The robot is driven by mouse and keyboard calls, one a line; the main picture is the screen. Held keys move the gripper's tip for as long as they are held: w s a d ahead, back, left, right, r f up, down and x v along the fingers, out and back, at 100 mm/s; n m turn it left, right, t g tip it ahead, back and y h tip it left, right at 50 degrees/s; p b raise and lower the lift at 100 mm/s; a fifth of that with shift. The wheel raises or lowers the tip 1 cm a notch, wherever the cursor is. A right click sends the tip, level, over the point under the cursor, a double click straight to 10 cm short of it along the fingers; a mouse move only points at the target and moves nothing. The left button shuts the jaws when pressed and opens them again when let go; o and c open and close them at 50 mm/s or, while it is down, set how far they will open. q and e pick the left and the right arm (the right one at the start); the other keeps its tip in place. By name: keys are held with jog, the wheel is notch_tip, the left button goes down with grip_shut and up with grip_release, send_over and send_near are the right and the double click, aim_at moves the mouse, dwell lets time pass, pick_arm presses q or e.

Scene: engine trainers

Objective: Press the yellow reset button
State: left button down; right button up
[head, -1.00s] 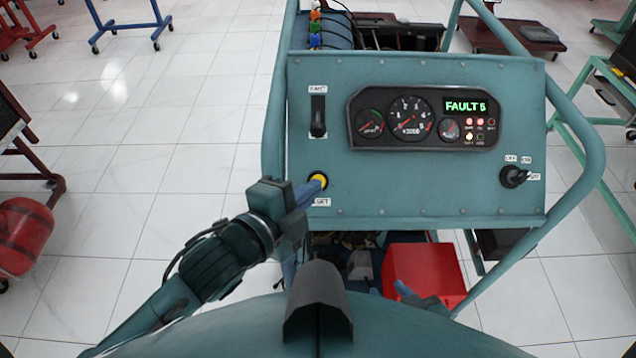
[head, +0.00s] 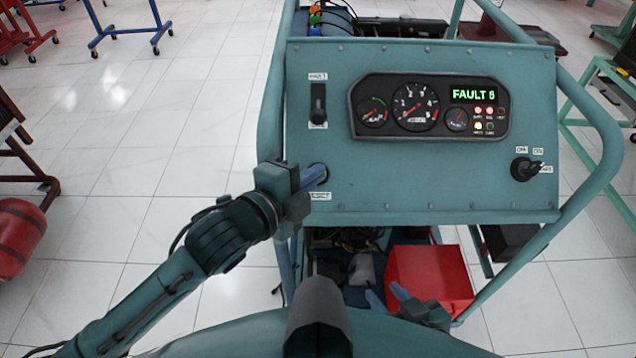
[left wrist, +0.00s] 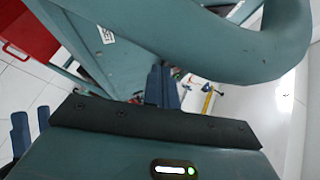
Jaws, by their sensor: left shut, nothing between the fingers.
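The panel (head: 430,200) stands in front of me in the head view. The RESET label (head: 321,196) shows at its lower left. The yellow reset button is hidden behind the fingertips of my left gripper (head: 316,175), with only part of its dark surround showing. My left gripper is shut and empty, its tips at the button; I cannot tell whether they touch or press it. Its blue fingers (left wrist: 162,87) also show in the left wrist view. My right gripper (head: 387,294) is open and empty, low before the red box.
A rocker switch (head: 318,104), gauges with a green FAULT display (head: 474,94), and a key switch (head: 524,169) are on the panel. A tubular frame (head: 598,185) surrounds it. A red box (head: 428,275) sits below.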

pick_arm(q)
jog(key=shift+w+f, duration=0.4)
jog(key=shift+f, duration=0.15)
jog(key=shift+w+f, duration=0.55)
pick_arm(e)
jog(key=shift+f+m, duration=0.3)
dwell(1.0)
pick_arm(q)
jog(key=shift+w+f, duration=0.3)
